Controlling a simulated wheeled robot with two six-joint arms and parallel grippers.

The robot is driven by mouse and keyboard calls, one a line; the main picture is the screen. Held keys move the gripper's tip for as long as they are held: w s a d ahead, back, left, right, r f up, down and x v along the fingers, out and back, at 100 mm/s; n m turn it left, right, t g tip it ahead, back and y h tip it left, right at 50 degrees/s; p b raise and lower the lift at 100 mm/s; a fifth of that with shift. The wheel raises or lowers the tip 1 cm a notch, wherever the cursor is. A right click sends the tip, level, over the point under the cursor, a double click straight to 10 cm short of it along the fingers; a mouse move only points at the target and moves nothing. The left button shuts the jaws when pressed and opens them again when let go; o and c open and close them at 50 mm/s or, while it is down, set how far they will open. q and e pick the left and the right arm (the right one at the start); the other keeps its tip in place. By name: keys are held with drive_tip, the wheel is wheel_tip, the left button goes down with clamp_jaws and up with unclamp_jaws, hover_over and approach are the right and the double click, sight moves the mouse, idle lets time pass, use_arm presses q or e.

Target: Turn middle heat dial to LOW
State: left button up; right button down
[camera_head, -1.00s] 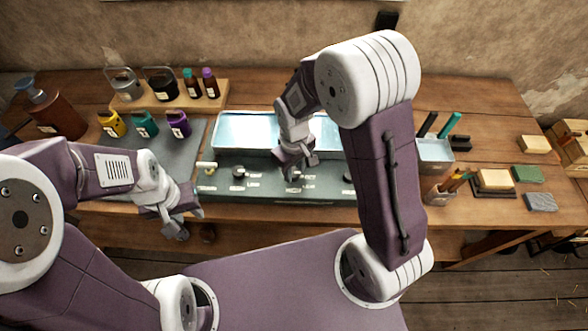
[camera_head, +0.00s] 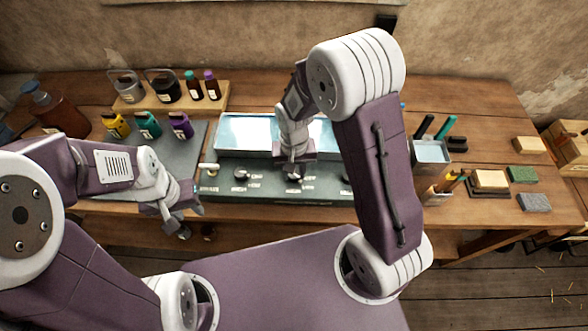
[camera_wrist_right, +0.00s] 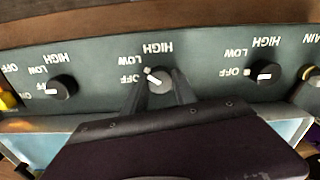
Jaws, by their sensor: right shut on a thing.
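The middle heat dial (camera_wrist_right: 160,80) is a dark round knob with a white pointer on the grey-green control panel (camera_head: 270,188). In the right wrist view its pointer slants up-left, roughly between the OFF and LOW labels; I cannot tell exactly which it meets. My right gripper (camera_wrist_right: 160,92) has one finger on each side of this dial and is shut on it. In the head view the right gripper (camera_head: 294,172) mostly covers the dial. My left gripper (camera_head: 184,222) hangs at the panel's left, away from the dials; its jaw gap is unclear.
One outer dial (camera_wrist_right: 63,88) and the other outer dial (camera_wrist_right: 265,75) flank the middle one, pointers toward OFF. A metal tray (camera_head: 240,133) of liquid lies behind the panel. Paint pots, including a green one (camera_head: 147,126), stand left; a sponge block (camera_head: 522,174) lies right.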

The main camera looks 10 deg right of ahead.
drive_tip(key=shift+m, duration=0.7)
drive_tip(key=c, duration=1)
unclamp_jaws()
wheel_tip(320, 180, up, 9)
